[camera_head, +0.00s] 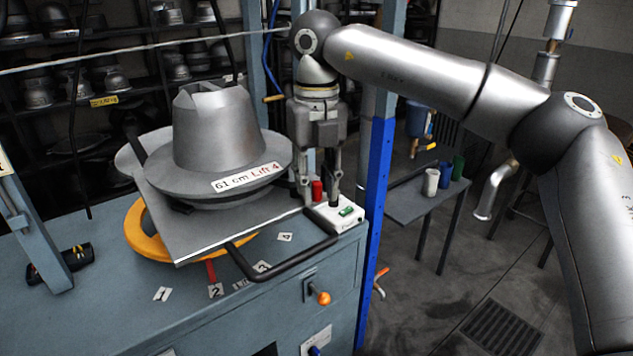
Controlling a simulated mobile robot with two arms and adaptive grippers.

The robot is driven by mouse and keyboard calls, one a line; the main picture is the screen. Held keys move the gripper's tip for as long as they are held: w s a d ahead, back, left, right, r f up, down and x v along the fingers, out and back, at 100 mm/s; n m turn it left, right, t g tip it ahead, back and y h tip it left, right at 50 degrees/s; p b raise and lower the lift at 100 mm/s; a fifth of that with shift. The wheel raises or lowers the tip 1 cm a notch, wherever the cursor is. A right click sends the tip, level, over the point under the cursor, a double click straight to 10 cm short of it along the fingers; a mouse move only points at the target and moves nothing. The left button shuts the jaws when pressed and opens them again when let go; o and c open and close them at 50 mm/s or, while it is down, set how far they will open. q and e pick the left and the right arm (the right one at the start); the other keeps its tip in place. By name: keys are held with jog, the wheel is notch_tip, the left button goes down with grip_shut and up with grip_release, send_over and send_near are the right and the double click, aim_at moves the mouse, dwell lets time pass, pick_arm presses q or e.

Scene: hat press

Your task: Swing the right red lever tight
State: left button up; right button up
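My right gripper (320,196) comes down from above at the right rear of the press, with its fingers pointing down and spread apart. A red lever end (317,190) shows between the fingers. I cannot tell whether either finger touches it. Most of this lever is hidden by the gripper and a white box. Another red piece (211,271) sticks out below the front of the hat plate (235,232). The grey metal hat mould (215,130), labelled "61 cm Lift 4", sits on the plate. My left gripper is not in view.
A black bar handle (278,268) juts from the plate. An orange ring (150,240) lies below it. A blue post (375,190) stands close to the right. A black tool (58,263) lies left.

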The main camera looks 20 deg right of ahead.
jog(key=shift+r, duration=0.2)
notch_tip(320, 180, up, 12)
jog(key=shift+f, duration=0.2)
dwell(0.7)
